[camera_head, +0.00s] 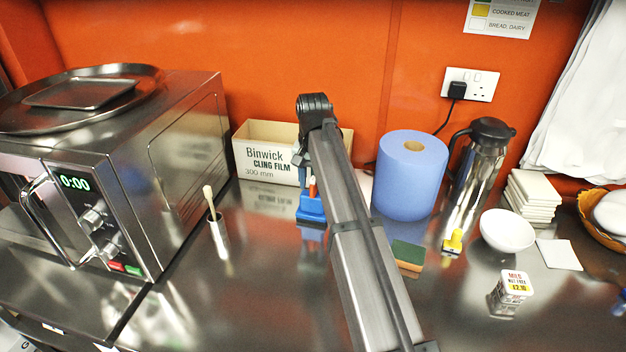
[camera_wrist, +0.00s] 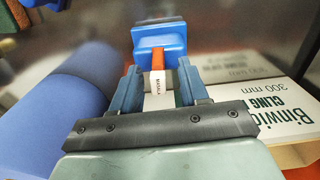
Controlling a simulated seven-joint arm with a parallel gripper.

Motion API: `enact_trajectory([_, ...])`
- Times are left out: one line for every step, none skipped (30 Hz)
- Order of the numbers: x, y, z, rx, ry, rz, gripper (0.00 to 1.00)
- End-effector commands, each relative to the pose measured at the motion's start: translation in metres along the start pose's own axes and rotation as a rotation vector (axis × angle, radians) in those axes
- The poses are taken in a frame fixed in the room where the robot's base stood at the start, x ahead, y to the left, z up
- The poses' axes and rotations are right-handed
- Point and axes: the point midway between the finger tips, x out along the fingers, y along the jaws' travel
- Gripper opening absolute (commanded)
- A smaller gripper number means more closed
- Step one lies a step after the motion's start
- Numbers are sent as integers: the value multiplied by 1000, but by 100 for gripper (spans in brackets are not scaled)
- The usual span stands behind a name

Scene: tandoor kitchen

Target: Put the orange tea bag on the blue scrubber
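The blue scrubber (camera_head: 311,210) lies on the steel counter in front of the cling film box in the head view. It also shows beyond my fingers in the wrist view (camera_wrist: 160,38). The orange tea bag (camera_head: 313,184) stands upright just over or on the scrubber. In the wrist view the tea bag (camera_wrist: 185,70) shows its orange part and a white label between my fingertips. My gripper (camera_wrist: 160,82) points at the scrubber with its two blue fingers apart, on either side of the tea bag. Whether they press on it is unclear. The arm partly hides my gripper in the head view.
The cling film box (camera_head: 265,152) stands behind, and a blue paper roll (camera_head: 408,180) stands to the right. A green-and-orange sponge (camera_head: 407,254), a yellow item (camera_head: 454,240), a white bowl (camera_head: 507,231) and a steel jug (camera_head: 478,170) are farther right. A microwave (camera_head: 130,170) stands left.

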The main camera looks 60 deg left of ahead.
Motion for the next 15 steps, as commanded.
enact_trajectory([0, 0, 0, 0, 0, 0, 44])
enact_trajectory([0, 0, 0, 0, 0, 0, 44])
enact_trajectory([0, 0, 0, 0, 0, 0, 44])
enact_trajectory([0, 0, 0, 0, 0, 0, 44])
enact_trajectory([0, 0, 0, 0, 0, 0, 44])
enact_trajectory([0, 0, 0, 0, 0, 0, 44])
enact_trajectory([-1, 0, 0, 0, 0, 0, 44])
enact_trajectory([-2, 0, 0, 0, 0, 0, 44])
enact_trajectory([-5, 0, 0, 0, 1, 0, 44])
enact_trajectory([-7, 0, 0, 0, 1, 0, 44])
enact_trajectory([-10, 0, 0, 0, 1, 0, 44])
enact_trajectory([-15, 0, -1, 0, 1, 0, 44])
enact_trajectory([-19, 0, -1, 0, 1, 0, 44])
enact_trajectory([-23, 0, -1, 0, 1, 0, 44])
enact_trajectory([-30, 0, -1, 0, 2, -1, 44])
